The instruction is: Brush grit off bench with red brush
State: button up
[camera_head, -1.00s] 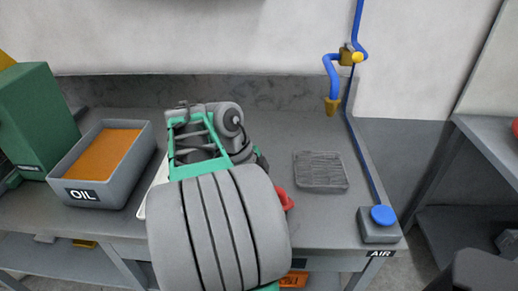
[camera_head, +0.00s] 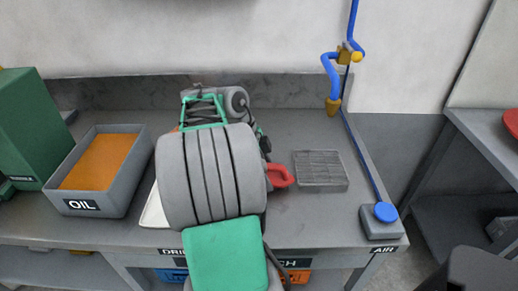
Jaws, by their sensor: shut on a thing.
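A red, loop-shaped piece, seemingly the red brush's handle (camera_head: 281,176), sticks out to the right of my arm over the bench. The rest of the brush is hidden behind my arm. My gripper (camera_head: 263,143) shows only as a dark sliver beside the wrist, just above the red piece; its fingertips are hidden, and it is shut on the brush. The grey bench (camera_head: 310,222) runs across the view. A square dark grid (camera_head: 320,170) lies on it right of the brush. I cannot make out separate grit.
A grey bin labelled OIL (camera_head: 128,182) with orange contents and a green box (camera_head: 30,130) stand at the left. A white tray edge (camera_head: 152,213) shows beside my arm. A blue air hose (camera_head: 362,160) and a blue-topped block (camera_head: 381,222) are at the right.

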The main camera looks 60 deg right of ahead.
aim_at(267, 165)
notch_tip(267, 165, up, 3)
jog(key=shift+a+r+p, duration=0.1)
jog(key=shift+r+p, duration=0.1)
jog(key=shift+p, duration=0.5)
notch_tip(267, 165, up, 5)
jog(key=p, duration=0.4)
